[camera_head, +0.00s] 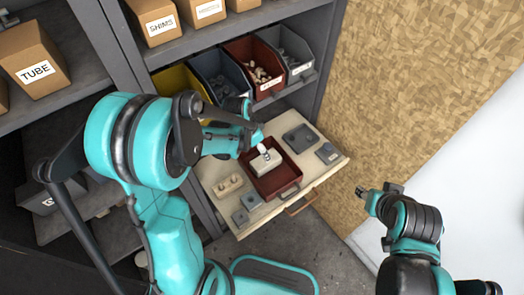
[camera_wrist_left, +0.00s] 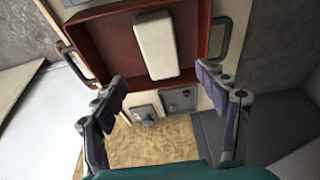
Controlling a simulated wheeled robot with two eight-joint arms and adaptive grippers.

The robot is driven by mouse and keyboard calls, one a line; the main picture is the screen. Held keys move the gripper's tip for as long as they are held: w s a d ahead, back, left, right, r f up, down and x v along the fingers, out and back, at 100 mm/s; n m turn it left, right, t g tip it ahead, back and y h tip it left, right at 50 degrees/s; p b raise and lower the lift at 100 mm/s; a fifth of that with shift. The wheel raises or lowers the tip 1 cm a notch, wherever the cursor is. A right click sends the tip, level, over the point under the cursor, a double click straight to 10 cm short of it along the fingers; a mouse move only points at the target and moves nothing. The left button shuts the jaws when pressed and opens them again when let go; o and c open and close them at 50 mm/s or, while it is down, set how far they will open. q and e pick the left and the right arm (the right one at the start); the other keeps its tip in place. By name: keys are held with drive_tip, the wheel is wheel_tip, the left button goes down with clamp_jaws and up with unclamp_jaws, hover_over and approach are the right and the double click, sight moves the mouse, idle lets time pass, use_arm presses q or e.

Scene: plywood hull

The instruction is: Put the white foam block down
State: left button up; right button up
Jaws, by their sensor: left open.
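The white foam block (camera_head: 265,165) lies in a dark red tray (camera_head: 288,184) on a pulled-out pale drawer. In the left wrist view the block (camera_wrist_left: 155,45) lies on the floor of the red tray (camera_wrist_left: 100,45), clear of the side walls. A small pale, rounded shape shows at the block's top in the head view; I cannot tell what it is. My left gripper (camera_head: 256,136) is over the tray; its open fingers (camera_wrist_left: 160,88) stand wide apart, with nothing between them. My right gripper (camera_head: 364,193) is off to the right, away from the drawer; its finger state is unclear.
The drawer (camera_head: 335,163) also holds a beige holed block (camera_head: 228,184), small grey pieces (camera_head: 240,215) and a dark tray (camera_head: 300,138). Bins (camera_head: 255,70) stand on the shelf behind. A box marked TUBE (camera_head: 35,65) is at upper left. A plywood wall (camera_head: 425,80) rises right.

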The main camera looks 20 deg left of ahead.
use_arm(q)
drive_tip(key=s+a+r+n+t+y, duration=0.1)
drive_tip(key=s+r+n+t, duration=0.3)
drive_tip(key=s+r, duration=1)
drive_tip(key=r+n+y, duration=0.1)
drive_tip(key=n, duration=0.2)
drive_tip(key=shift+s+n+t, duration=0.3)
drive_tip(key=shift+s, duration=0.1)
drive_tip(key=shift+f+b, duration=0.5)
drive_tip(key=shift+f, duration=0.15)
